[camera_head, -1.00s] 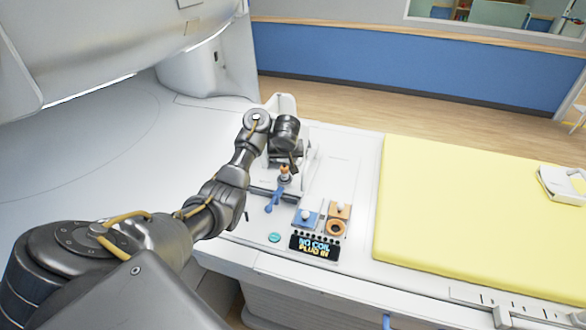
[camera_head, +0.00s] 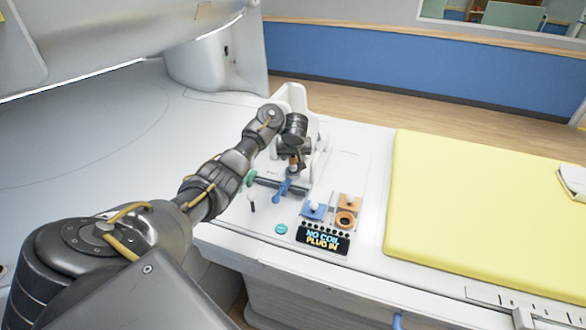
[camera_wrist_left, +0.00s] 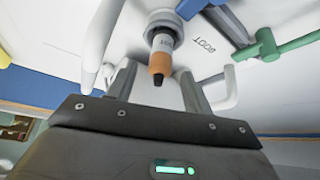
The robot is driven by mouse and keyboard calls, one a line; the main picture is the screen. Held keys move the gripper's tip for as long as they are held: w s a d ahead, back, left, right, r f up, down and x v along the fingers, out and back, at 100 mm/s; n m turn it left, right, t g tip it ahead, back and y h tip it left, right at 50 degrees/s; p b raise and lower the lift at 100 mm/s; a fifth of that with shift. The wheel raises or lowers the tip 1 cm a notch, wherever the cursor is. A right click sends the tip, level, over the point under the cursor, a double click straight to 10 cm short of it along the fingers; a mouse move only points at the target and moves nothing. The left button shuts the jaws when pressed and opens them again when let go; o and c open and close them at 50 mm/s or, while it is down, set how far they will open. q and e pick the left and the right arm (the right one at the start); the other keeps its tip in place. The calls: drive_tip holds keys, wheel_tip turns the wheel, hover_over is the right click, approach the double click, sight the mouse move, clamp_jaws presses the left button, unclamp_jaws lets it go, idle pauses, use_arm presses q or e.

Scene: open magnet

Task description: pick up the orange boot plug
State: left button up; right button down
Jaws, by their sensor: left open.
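The orange boot plug (camera_head: 293,161) stands in its holder on the white couch end in the head view, partly hidden by my gripper. In the left wrist view the plug (camera_wrist_left: 160,62) has an orange band, a pale body and a dark tip. Its pale end is at a round grey socket (camera_wrist_left: 163,29) beside the printed word BOOT. My left gripper (camera_head: 294,152) is at the plug, its arm coming from the left. In the wrist view its open fingers (camera_wrist_left: 157,84) lie on either side of the plug's tip, with gaps visible.
A blue handle (camera_head: 282,189) and a green knob (camera_head: 249,178) are close to the plug. A "NO COIL PLUG IN" display (camera_head: 323,240), blue (camera_head: 313,210) and orange (camera_head: 350,203) blocks lie nearer. A yellow pad (camera_head: 480,210) is at right.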

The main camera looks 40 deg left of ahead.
sight(293, 157)
use_arm(q)
drive_tip(key=x, duration=0.3)
drive_tip(key=shift+w+a+f+b, duration=0.15)
drive_tip(key=shift+a+f+b, duration=0.05)
drive_tip(key=shift+f+b, duration=0.15)
drive_tip(key=shift+r, duration=0.1)
drive_tip(key=shift+d, duration=0.1)
drive_tip(key=shift+c, duration=0.9)
clamp_jaws()
